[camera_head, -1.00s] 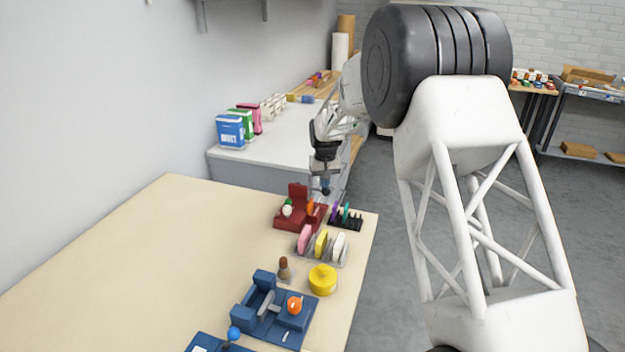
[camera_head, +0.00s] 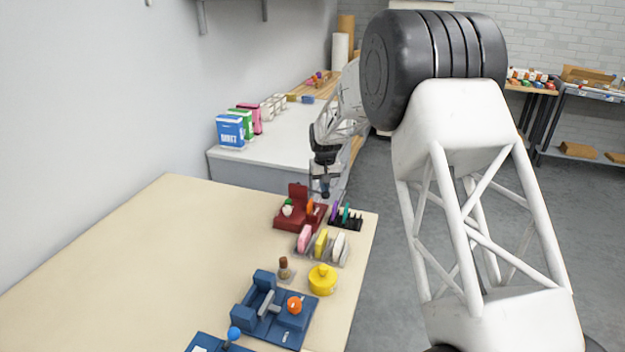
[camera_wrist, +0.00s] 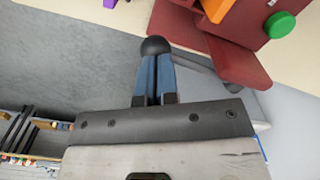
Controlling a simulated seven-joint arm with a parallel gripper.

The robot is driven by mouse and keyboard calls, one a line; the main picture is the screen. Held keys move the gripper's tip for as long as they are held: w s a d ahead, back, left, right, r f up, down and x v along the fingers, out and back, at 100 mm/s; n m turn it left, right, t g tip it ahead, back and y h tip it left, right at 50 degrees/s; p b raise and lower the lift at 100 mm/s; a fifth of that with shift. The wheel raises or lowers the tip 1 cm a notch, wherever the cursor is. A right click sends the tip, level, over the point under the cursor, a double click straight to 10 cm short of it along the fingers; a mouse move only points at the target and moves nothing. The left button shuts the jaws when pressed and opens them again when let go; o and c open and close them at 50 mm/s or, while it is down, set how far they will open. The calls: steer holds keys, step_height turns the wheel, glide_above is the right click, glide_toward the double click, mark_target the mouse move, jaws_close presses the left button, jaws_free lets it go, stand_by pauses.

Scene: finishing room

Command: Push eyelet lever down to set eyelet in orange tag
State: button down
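A dark red press (camera_head: 291,220) stands near the table's right edge; its red body (camera_wrist: 240,65) also fills the upper right of the wrist view. The orange tag (camera_head: 310,206) stands upright in it, and its edge shows in the wrist view (camera_wrist: 215,8). A green knob (camera_wrist: 280,24) is on the press. My gripper (camera_head: 325,192) is beside the press, pointing down. In the wrist view its blue fingers (camera_wrist: 156,62) are shut together, with a black ball (camera_wrist: 155,46) right at their tips. I cannot tell whether the ball touches the fingers. The eyelet is not distinguishable.
A black rack (camera_head: 346,223) with purple and teal pieces is right of the press. A rack with pink, yellow (camera_head: 321,244) and white pieces is in front. A yellow pot (camera_head: 322,281) and a blue fixture (camera_head: 262,325) stand nearer. The table's left side (camera_head: 140,260) is clear.

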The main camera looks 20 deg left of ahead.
steer(key=shift+f, duration=0.2)
step_height(320, 180, up, 10)
steer(key=shift+a+f, duration=0.15)
steer(key=shift+a, duration=0.2)
stand_by(1.3)
stand_by(0.4)
steer(key=shift+r, duration=2)
steer(key=shift+d, duration=0.1)
